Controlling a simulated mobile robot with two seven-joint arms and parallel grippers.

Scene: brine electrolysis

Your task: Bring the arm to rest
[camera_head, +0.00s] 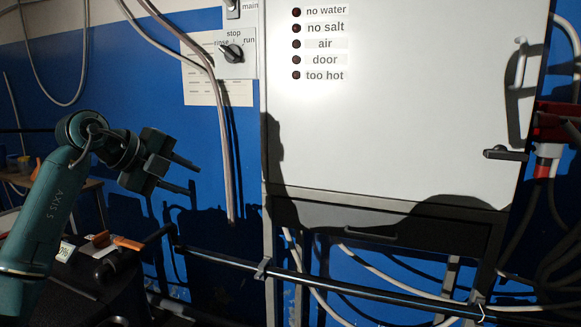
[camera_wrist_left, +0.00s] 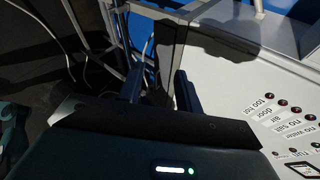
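My left arm (camera_head: 55,205) comes in from the left of the head view, raised in front of the blue wall. My left gripper (camera_head: 193,178) points right, its two fingers apart with nothing between them. In the left wrist view the two dark fingers (camera_wrist_left: 159,90) also stand apart and empty. The gripper is left of the white cabinet (camera_head: 400,110) and below the rotary switch (camera_head: 232,53), touching neither as far as I can see. My right gripper is not in view.
A horizontal rail (camera_head: 330,284) runs low in front of the cabinet. Cables (camera_head: 222,130) hang on the wall behind the gripper. A dark box (camera_head: 85,285) with orange-handled items stands below my left arm. The cabinet has a dark door handle (camera_head: 505,154). Red fittings and hoses are at far right.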

